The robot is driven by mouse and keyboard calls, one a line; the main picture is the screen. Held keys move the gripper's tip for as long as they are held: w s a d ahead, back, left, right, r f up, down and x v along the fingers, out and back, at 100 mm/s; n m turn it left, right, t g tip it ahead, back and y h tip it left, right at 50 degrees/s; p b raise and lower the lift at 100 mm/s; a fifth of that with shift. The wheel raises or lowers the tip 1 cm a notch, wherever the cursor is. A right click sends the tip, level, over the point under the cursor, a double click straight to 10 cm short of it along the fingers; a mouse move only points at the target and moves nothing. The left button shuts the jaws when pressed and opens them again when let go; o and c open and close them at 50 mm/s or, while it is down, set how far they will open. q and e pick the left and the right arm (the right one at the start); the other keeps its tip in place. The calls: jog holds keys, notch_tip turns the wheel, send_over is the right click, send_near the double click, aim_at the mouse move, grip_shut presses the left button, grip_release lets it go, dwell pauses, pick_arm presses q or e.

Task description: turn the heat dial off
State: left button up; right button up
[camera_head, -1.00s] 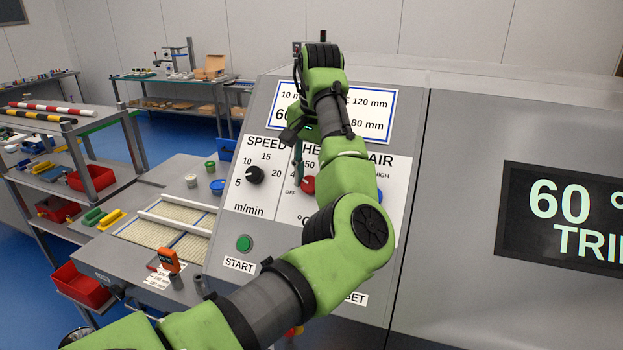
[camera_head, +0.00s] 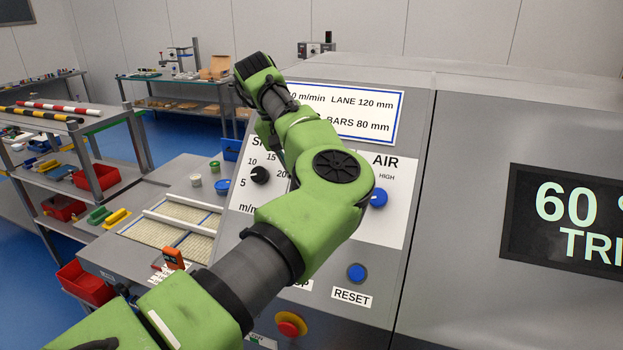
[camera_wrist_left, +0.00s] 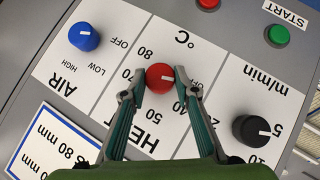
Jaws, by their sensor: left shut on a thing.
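My right gripper is in neither view.
The black speed dial (camera_head: 260,174) and blue air dial (camera_head: 378,197) flank the heat panel. Below are the blue reset button (camera_head: 357,273) and a red stop knob (camera_head: 290,325). The green start button (camera_wrist_left: 278,35) shows in the wrist view.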

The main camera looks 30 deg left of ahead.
pick_arm(q)
jog(key=shift+s+d+f, duration=0.1)
jog(key=shift+s+f, duration=0.05)
jog(key=shift+f, duration=0.15)
jog(key=o, duration=1.1)
jog(key=shift+r, duration=0.15)
jog(key=shift+r, duration=0.2)
jog(key=v, duration=1.1)
jog(key=shift+a+r, duration=0.2)
jog(key=shift+a, duration=0.1)
jog(key=shift+s, duration=0.1)
